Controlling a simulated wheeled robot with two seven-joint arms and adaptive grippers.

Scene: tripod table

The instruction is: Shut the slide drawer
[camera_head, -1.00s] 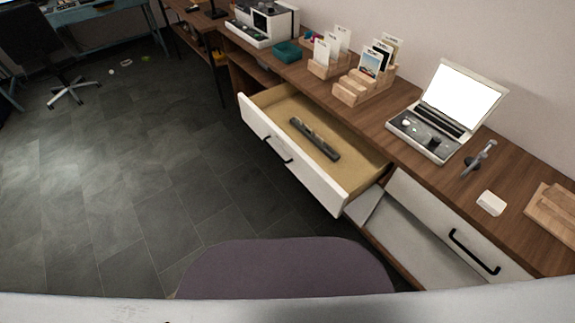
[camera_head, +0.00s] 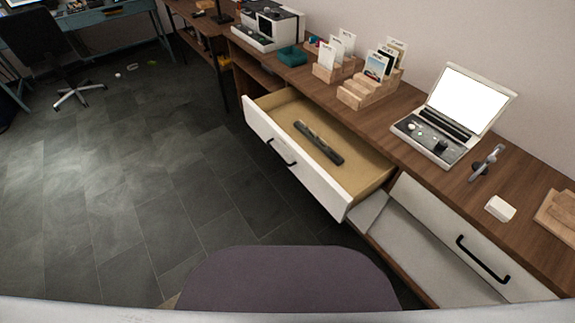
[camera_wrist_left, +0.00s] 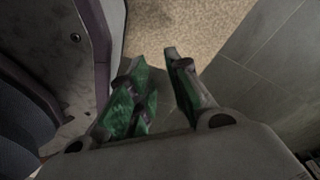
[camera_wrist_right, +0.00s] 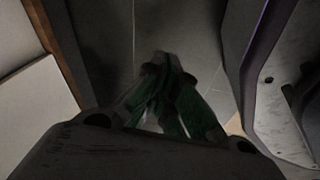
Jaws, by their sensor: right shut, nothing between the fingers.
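The slide drawer (camera_head: 297,168) stands pulled out from the wooden desk in the head view. It has a white front, a black bar handle (camera_head: 281,153) and a tan inside. A long dark bar (camera_head: 319,142) lies in it. Neither gripper shows in the head view. In the left wrist view my left gripper (camera_wrist_left: 156,60) is open, with a gap between its green-padded fingers and nothing between them. In the right wrist view my right gripper (camera_wrist_right: 160,62) is shut and empty over the dark tiled floor. Neither gripper is seen touching the drawer.
The wooden desktop (camera_head: 407,105) holds card racks (camera_head: 368,90), a laptop-like device (camera_head: 440,130), a white block (camera_head: 500,208) and a printer-like machine (camera_head: 268,25). Another white drawer front (camera_head: 450,235) is at the right. The tiled floor (camera_head: 130,180) left of the drawer is clear.

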